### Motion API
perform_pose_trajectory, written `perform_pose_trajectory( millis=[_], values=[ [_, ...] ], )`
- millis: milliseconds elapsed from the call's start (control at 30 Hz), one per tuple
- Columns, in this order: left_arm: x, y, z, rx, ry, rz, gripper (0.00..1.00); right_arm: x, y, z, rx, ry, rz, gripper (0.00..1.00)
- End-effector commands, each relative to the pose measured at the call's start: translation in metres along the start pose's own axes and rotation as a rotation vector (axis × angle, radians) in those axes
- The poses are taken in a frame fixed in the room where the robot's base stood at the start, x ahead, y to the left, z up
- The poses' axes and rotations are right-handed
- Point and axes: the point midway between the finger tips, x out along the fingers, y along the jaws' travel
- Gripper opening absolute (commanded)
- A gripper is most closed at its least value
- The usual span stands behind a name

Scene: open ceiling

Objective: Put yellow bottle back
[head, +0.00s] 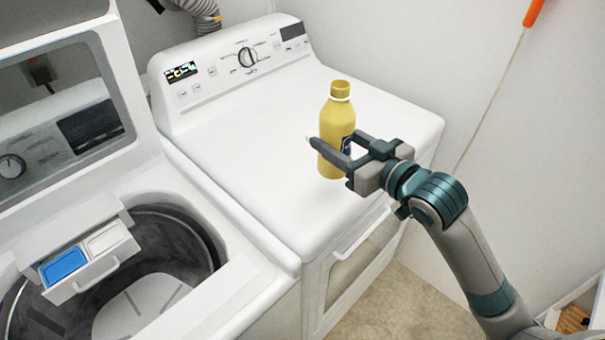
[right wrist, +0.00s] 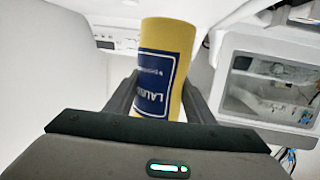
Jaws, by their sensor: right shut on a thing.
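The yellow bottle (head: 334,120) with a blue label is upright at the white dryer's top, right of its middle. I cannot tell whether its base touches the surface. My right gripper (head: 335,150) comes in from the right and is shut on the bottle's lower body. In the right wrist view the bottle (right wrist: 168,60) stands between the two fingers (right wrist: 155,95), with its label facing the camera. My left gripper is not in view.
The white dryer (head: 250,140) has a clear top and a control panel (head: 240,60) at its back. To the left is an open washer (head: 240,270) with a pulled-out detergent drawer (head: 98,270), one compartment blue. A wall stands close on the right.

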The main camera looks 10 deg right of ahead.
Motion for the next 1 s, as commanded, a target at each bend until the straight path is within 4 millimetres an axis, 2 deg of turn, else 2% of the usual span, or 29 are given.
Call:
perform_pose_trajectory(
  millis=[600,1000],
  values=[
    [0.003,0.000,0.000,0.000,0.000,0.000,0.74,-0.010,0.026,-0.019,-0.022,0.000,-0.143,0.14],
    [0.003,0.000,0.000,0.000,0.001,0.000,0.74,-0.012,0.030,-0.021,-0.021,0.002,-0.151,0.14]
  ],
)
